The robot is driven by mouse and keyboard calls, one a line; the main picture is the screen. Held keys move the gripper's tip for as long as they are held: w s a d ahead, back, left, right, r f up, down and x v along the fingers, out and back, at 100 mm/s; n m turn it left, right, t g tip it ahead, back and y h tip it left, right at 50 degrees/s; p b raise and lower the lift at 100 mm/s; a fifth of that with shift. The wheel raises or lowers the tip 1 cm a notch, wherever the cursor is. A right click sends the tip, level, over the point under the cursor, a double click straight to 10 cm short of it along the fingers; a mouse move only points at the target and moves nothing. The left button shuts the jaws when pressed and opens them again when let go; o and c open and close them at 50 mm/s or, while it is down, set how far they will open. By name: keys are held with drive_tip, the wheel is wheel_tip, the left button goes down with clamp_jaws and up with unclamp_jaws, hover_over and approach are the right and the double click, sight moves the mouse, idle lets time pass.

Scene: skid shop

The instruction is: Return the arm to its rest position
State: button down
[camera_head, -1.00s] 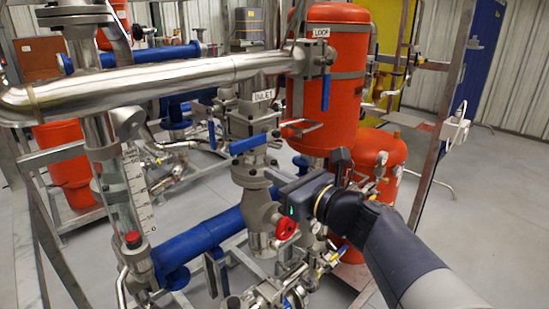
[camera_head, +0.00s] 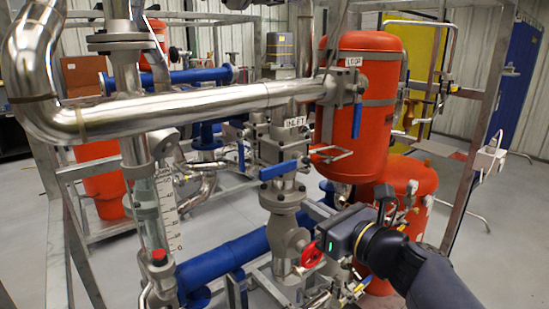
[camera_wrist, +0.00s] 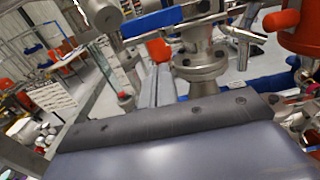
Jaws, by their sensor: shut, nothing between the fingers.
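My gripper (camera_head: 328,238) shows in the head view at the end of my dark arm, which reaches in from the lower right. Its fingers are shut and empty. In the wrist view a broad grey surface, likely part of my own gripper, fills the lower part and hides what is below.
A large steel pipe (camera_head: 190,107) crosses the left side. A frame post (camera_head: 478,140) stands to the right. Floor (camera_head: 500,250) is open at far right.

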drive_tip(key=x, duration=0.7)
drive_tip(key=shift+w+r, duration=0.2)
drive_tip(key=shift+r, duration=0.2)
drive_tip(key=shift+a, duration=0.1)
